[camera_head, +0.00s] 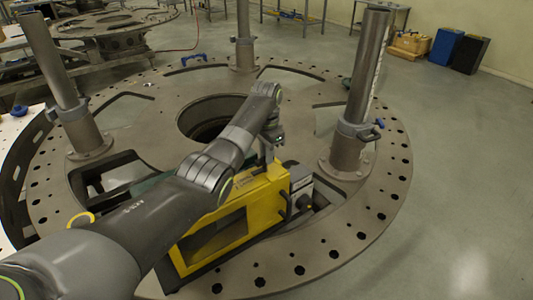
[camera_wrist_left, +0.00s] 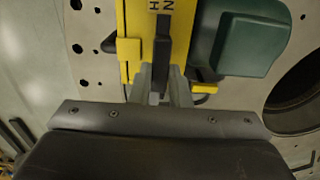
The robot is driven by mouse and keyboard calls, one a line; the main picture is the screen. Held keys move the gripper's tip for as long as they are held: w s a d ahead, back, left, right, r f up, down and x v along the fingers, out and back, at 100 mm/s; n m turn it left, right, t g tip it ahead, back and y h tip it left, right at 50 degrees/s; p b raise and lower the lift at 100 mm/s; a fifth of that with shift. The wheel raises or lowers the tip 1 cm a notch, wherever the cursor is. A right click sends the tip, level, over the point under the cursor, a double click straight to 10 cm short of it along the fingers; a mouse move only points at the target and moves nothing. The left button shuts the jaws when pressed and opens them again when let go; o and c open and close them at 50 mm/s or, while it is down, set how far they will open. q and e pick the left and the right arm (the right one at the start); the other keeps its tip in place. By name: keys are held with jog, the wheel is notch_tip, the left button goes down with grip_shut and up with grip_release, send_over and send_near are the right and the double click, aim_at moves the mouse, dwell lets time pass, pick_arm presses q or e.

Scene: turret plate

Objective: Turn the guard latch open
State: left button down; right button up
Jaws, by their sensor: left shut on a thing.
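The yellow guard (camera_head: 247,195) is a boxy frame with an open window, standing on the turret plate. My left gripper (camera_head: 268,152) reaches down to the far top end of the guard. In the left wrist view, a black bar, seemingly the guard latch (camera_wrist_left: 163,40), lies along the yellow guard (camera_wrist_left: 131,48) beside partly visible lettering. My left gripper (camera_wrist_left: 161,88) is shut on the near end of this bar, between its two grey fingers. The fingers hide that end. In the head view the latch is hidden by my arm and gripper. My right gripper is not in view.
The round grey turret plate (camera_head: 385,205) has a central hole and rim holes. Upright posts (camera_head: 366,75) stand on it. A grey and black unit (camera_head: 301,190) sits right of the guard. In the wrist view, a green housing (camera_wrist_left: 252,38) is close to the right of the fingers.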

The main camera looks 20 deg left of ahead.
pick_arm(q)
jog(key=shift+w+r, duration=0.1)
jog(key=c, duration=1.4)
grip_release()
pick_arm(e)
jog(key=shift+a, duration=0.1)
pick_arm(q)
jog(key=shift+o, duration=0.2)
